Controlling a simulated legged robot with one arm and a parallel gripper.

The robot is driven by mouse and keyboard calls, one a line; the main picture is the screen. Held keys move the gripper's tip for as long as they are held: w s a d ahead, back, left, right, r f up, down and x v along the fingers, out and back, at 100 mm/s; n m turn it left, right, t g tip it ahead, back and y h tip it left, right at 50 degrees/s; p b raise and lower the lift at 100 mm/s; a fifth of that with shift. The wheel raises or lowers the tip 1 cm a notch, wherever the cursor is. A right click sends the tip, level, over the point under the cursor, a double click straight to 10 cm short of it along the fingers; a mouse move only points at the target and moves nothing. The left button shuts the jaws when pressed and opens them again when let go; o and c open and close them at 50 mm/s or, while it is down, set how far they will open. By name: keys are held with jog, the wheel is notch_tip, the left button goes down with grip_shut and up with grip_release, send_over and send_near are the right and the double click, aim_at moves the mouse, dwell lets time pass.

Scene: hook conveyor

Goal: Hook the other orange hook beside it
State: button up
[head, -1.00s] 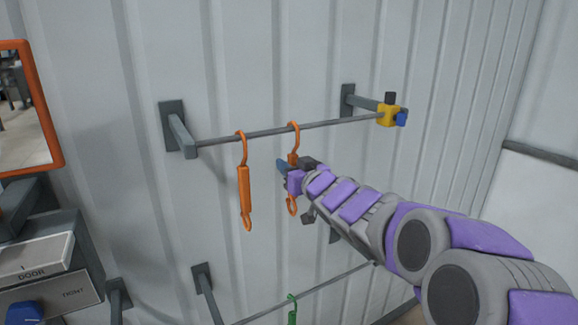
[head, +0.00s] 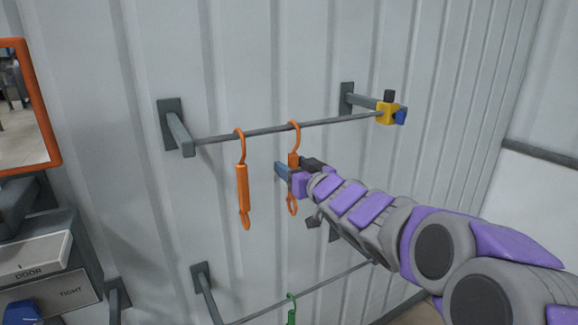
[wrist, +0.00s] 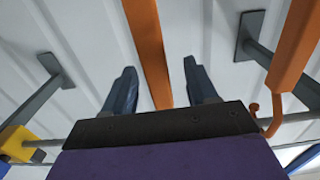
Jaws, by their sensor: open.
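Two orange hooks hang side by side from the upper grey rail (head: 335,123) in the head view. The left orange hook (head: 243,190) hangs free and nearly upright. The right orange hook (head: 294,160) also hangs by its curved top over the rail, its middle partly covered by my gripper (head: 296,168). My gripper is open, with one finger on each side of the right hook's body. In the wrist view the right hook's orange body (wrist: 150,55) shows between the two spread fingers (wrist: 162,90). The left hook (wrist: 295,50) shows at the right there.
A yellow block (head: 388,113) with black and blue knobs sits at the rail's right end. A lower rail (head: 330,283) carries a green hook (head: 292,308). An orange-framed mirror (head: 50,110) and a labelled panel (head: 40,265) are at left. The corrugated wall is behind.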

jog(key=v, duration=1.5)
jog(key=s+d+f+m+g+h+b, duration=0.1)
jog(key=s+d+f+g+h+b, duration=0.2)
jog(key=f, duration=0.6)
jog(key=s+d+f+m+g+h+b, duration=0.1)
jog(key=s+d+f+m+h+b, duration=0.2)
jog(key=f, duration=0.6)
jog(key=s+d+f+g+h+b, duration=0.25)
jog(key=d+f+b, duration=0.2)
jog(key=f, duration=0.45)
jog(key=s+f+m+g+b, duration=0.1)
jog(key=s+f+g+b, duration=0.2)
jog(key=s+f, duration=0.3)
jog(key=s+f+m+g+h+b, duration=0.1)
jog(key=s+f+g+b, duration=0.3)
jog(key=s, duration=0.9)
jog(key=s+f+g+b, duration=0.3)
jog(key=s+f, duration=0.4)
jog(key=s, duration=0.2)
jog(key=shift+s+f+m, duration=0.35)
jog(key=shift+f+m, duration=0.05)
